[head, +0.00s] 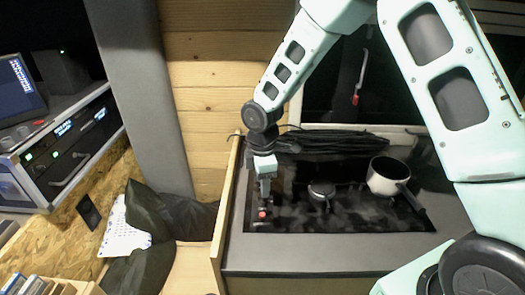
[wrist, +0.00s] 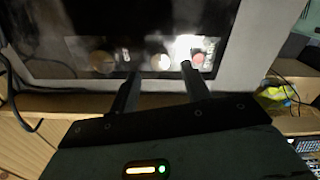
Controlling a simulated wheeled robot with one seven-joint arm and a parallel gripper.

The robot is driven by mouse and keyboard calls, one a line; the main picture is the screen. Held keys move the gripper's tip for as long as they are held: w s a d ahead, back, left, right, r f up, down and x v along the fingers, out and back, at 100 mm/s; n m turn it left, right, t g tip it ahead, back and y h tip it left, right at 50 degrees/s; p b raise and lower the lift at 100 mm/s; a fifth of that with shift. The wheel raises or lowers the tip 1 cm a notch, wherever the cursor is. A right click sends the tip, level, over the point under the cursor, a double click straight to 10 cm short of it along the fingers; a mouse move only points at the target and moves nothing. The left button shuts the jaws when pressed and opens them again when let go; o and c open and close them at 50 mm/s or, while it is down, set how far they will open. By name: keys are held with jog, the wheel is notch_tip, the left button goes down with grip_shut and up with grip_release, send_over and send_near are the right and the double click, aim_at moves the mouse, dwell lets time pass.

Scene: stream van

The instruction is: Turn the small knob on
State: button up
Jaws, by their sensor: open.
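My gripper (head: 265,196) hangs over the left end of a black glass cooktop (head: 340,222), pointing down. In the wrist view my gripper (wrist: 158,70) is open, its two dark fingers apart. A pale round knob (wrist: 160,62) shows between the fingertips, blurred by glare. A red round part (wrist: 198,58) lies just right of the right fingertip, and a brownish round knob (wrist: 103,62) lies left of the left fingertip. In the head view a red spot (head: 262,214) shows just below the gripper. I cannot tell contact, or how any knob is turned.
A white pot (head: 387,174) with a dark handle stands on the cooktop's right. A dark burner (head: 321,190) is in the middle. Black cables (head: 335,141) lie along the back. A wooden panel edge (head: 227,205) rises close left of the gripper.

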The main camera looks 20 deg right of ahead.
notch_tip(320, 180, up, 14)
jog(key=b, duration=0.1)
jog(key=shift+b, duration=0.3)
